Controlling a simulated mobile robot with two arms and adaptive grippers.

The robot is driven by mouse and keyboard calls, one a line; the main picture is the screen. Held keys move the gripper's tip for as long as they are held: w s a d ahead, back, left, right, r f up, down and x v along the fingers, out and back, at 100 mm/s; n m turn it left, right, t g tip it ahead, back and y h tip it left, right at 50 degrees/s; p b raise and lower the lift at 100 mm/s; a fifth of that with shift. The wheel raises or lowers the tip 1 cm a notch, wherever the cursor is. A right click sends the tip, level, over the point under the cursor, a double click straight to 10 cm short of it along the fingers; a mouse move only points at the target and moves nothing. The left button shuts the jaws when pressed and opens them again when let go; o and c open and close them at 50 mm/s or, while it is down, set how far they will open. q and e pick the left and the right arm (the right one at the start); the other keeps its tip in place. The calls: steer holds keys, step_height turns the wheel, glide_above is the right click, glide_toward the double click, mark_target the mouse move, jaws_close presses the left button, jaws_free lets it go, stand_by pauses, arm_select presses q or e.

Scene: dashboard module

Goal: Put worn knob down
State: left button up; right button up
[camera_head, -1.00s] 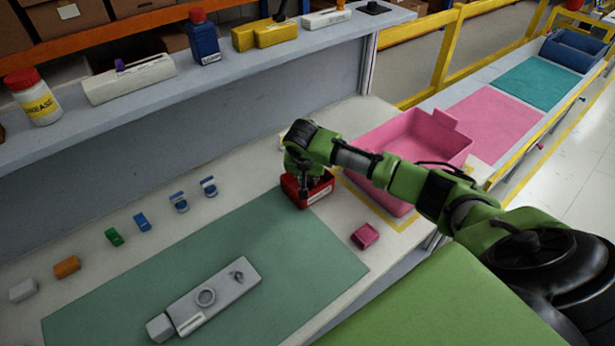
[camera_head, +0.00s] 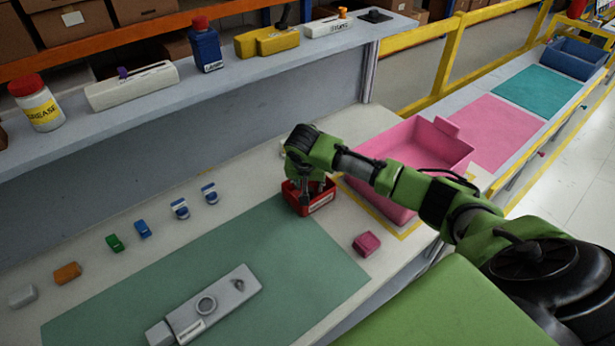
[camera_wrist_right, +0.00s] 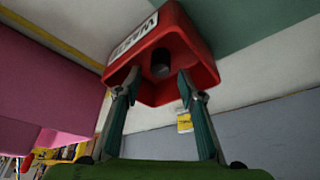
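The worn knob (camera_wrist_right: 160,62) shows in the right wrist view as a dark cylinder inside the red waste bin (camera_wrist_right: 178,32). In the head view the red bin (camera_head: 321,200) stands at the far right corner of the green mat, and the knob is hidden there. My right gripper (camera_head: 312,190) points down into the bin. In the right wrist view my right gripper (camera_wrist_right: 158,76) has its fingers spread at the bin's opening, with a gap on each side of the knob. My left gripper is not in view.
A grey dashboard module (camera_head: 215,304) lies on the green mat (camera_head: 150,275). A pink tote (camera_head: 405,150) stands right of the bin, and a small pink block (camera_head: 367,243) lies in front. Several small coloured parts line the bench's left side. A shelf (camera_head: 250,75) runs above the back.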

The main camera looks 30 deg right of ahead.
steer(key=b+v, duration=0.1)
steer(key=v, duration=1)
steer(key=shift+s, duration=0.1)
